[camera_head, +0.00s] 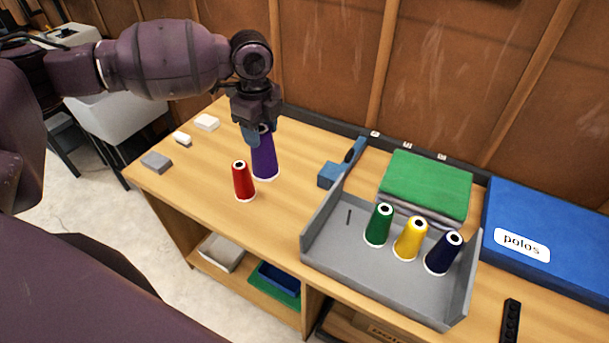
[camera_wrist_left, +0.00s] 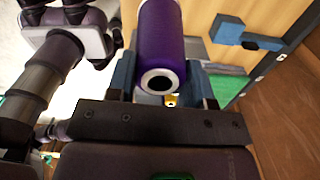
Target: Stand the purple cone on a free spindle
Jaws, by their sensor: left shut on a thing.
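The purple cone (camera_head: 264,160) is upright over the wooden table, behind the red cone; I cannot tell whether its base touches the top. My left gripper (camera_head: 257,132) is shut on its upper end from above. The left wrist view shows the purple cone (camera_wrist_left: 162,35) between the blue fingers (camera_wrist_left: 161,82). A grey tray (camera_head: 385,290) stands to the right. One bare spindle (camera_head: 348,217) shows at its left end. Green (camera_head: 379,225), yellow (camera_head: 410,239) and dark blue (camera_head: 443,254) cones stand in a row beside it.
A red cone (camera_head: 243,181) stands just in front of the purple one. A blue tool (camera_head: 342,166) lies between it and the tray. Green folded cloth (camera_head: 426,184) and a blue box (camera_head: 555,230) are behind and right of the tray. Small blocks (camera_head: 156,162) lie at left.

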